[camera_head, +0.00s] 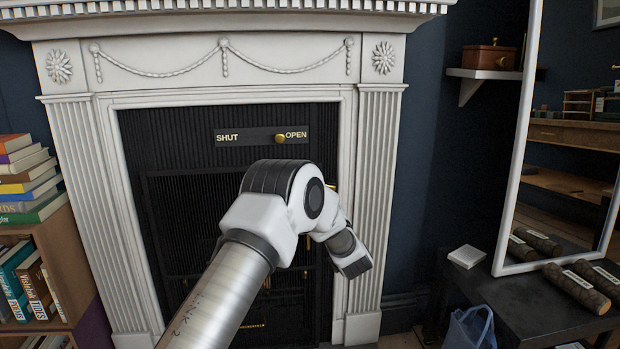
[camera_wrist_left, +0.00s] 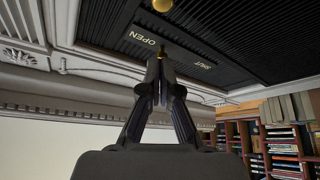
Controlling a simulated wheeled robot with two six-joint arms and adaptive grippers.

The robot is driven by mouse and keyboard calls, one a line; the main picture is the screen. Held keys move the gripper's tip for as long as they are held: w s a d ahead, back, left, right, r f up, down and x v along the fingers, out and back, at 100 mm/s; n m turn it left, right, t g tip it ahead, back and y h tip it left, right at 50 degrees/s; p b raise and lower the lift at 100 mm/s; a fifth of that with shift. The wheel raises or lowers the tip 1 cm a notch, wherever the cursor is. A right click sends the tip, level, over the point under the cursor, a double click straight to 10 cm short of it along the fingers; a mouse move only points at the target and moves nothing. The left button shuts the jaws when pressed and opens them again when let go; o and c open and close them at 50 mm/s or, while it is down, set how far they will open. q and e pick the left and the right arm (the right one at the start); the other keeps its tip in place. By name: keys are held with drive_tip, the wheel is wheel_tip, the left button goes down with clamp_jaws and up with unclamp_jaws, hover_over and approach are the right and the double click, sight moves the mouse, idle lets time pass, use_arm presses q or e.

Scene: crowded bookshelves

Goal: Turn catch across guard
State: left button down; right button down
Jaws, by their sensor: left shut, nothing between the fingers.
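A black plate (camera_head: 250,138) lettered SHUT and OPEN lies across the top of the dark ribbed fire guard (camera_head: 180,135). A round brass knob (camera_head: 280,138) sits on it beside OPEN. The wrist view shows the plate upside down, with this knob (camera_wrist_left: 161,51) just beyond the fingertips of my left gripper (camera_wrist_left: 161,63). The fingers are shut and empty; I cannot tell whether they touch the knob. A second brass piece (camera_wrist_left: 162,5) shows at that view's top edge. In the head view my left arm hides the gripper and part of the guard.
A white fireplace surround (camera_head: 380,180) frames the guard, with a projecting mantel (camera_head: 240,18) above. Books (camera_head: 28,180) and a bookcase stand at left. At right are a mirror frame (camera_head: 515,150) and a dark table (camera_head: 510,305) with small logs (camera_head: 575,285).

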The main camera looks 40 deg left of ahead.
use_arm(q)
drive_tip(key=p+v, duration=0.1)
drive_tip(key=v, duration=0.4)
drive_tip(key=shift+s+f, duration=0.15)
